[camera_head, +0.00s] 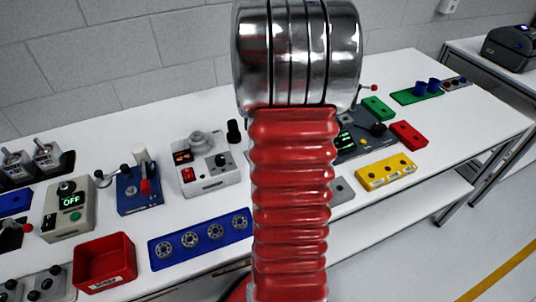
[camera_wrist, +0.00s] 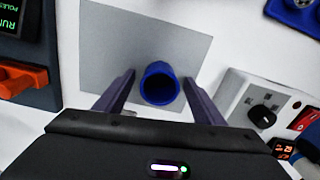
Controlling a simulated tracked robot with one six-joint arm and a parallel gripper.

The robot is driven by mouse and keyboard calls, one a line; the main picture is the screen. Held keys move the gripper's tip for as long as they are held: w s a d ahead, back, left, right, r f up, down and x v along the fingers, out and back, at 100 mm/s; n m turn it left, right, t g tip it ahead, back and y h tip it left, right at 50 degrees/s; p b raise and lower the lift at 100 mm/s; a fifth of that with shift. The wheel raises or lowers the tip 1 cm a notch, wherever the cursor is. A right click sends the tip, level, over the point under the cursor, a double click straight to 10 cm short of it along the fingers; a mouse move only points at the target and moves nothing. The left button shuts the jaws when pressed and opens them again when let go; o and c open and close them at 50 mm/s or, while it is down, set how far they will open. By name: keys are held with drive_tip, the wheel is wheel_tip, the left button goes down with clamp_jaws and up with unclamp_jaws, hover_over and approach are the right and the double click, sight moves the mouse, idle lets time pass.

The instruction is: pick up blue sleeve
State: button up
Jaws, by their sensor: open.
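A blue sleeve (camera_wrist: 160,84), a short open-topped cylinder, stands on a grey square plate (camera_wrist: 110,35) in the wrist view. My gripper (camera_wrist: 159,78) is open, with one finger on each side of the sleeve. Gaps show between the fingers and the sleeve, so they look apart from it. In the head view my red arm hides this sleeve and my gripper; only a corner of the grey plate (camera_head: 341,190) shows beside the arm. Two other blue sleeves (camera_head: 427,87) stand on a green plate (camera_head: 404,98) at the far right.
In the wrist view, a white control box (camera_wrist: 236,88) stands close on the right and a dark device with an orange lever (camera_wrist: 22,80) on the left. A blue rack (camera_head: 205,239), red bin (camera_head: 104,262) and yellow block (camera_head: 386,171) sit on the white table.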

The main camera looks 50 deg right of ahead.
drive_tip(key=shift+c, duration=0.5)
drive_tip(key=c, duration=1)
drive_tip(key=shift+r, duration=0.1)
wheel_tip(320, 180, up, 10)
idle(0.6)
